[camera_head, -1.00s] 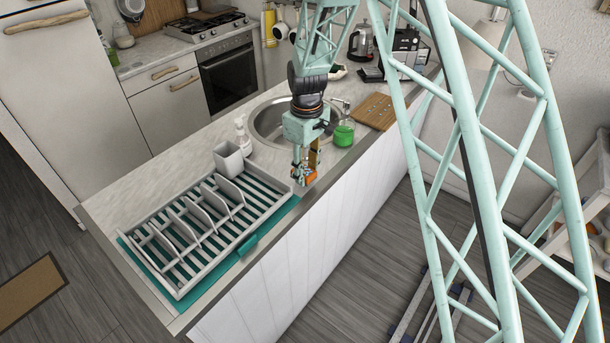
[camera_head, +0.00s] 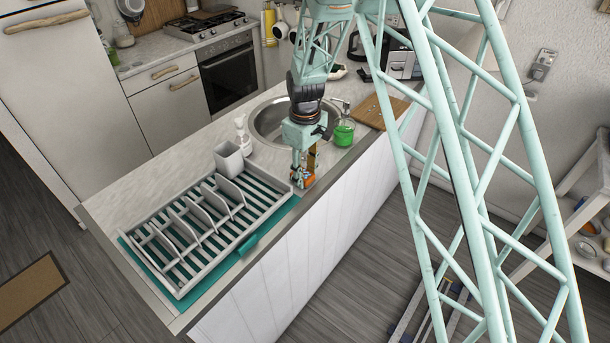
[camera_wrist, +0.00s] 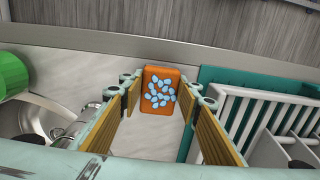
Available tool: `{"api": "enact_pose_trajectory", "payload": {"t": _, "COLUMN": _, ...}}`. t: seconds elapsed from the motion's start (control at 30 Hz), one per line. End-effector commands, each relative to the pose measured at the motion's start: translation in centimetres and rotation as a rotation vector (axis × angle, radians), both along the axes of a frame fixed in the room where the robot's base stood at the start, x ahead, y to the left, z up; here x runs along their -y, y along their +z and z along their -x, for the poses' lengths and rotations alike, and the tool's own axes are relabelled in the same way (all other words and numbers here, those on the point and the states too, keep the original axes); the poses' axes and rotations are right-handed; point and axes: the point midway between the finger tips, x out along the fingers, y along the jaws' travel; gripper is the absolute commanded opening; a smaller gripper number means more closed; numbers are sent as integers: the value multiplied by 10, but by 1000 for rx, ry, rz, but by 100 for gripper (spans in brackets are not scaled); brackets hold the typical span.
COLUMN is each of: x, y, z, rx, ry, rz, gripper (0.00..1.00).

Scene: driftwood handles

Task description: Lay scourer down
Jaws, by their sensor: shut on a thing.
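The scourer (camera_wrist: 160,92) is an orange block with light-blue spots on its face. In the wrist view it sits between the tips of my gripper (camera_wrist: 161,88), whose wood-faced fingers are shut on its two sides. In the head view the scourer (camera_head: 309,181) is a small orange patch at the tip of my gripper (camera_head: 304,178), partly hidden by it. It is low over the counter strip between the dish rack and the sink, near the front edge. I cannot tell whether it touches the counter.
The grey dish rack (camera_head: 190,262) on a teal mat (camera_head: 262,234) is to the left. A grey cup (camera_head: 229,160) and a white soap bottle (camera_head: 243,138) stand behind. The sink (camera_head: 266,122), a green-filled container (camera_head: 344,132) and a wooden board (camera_head: 372,112) are farther back.

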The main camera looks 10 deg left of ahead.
Motion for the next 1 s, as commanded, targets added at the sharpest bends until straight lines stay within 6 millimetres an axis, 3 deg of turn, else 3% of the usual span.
{"api": "enact_pose_trajectory", "payload": {"t": 0.57, "x": 0, "y": -6, "z": 0, "rx": 1, "ry": 0, "rz": 0, "gripper": 21}}
{"api": "enact_pose_trajectory", "payload": {"t": 0.6, "x": 0, "y": -5, "z": 0, "rx": 1, "ry": 0, "rz": 0, "gripper": 34}}
{"api": "enact_pose_trajectory", "payload": {"t": 0.7, "x": 0, "y": -5, "z": 0, "rx": 1, "ry": 0, "rz": 0, "gripper": 43}}
{"api": "enact_pose_trajectory", "payload": {"t": 1.0, "x": 0, "y": -5, "z": 0, "rx": 1, "ry": 0, "rz": 0, "gripper": 44}}
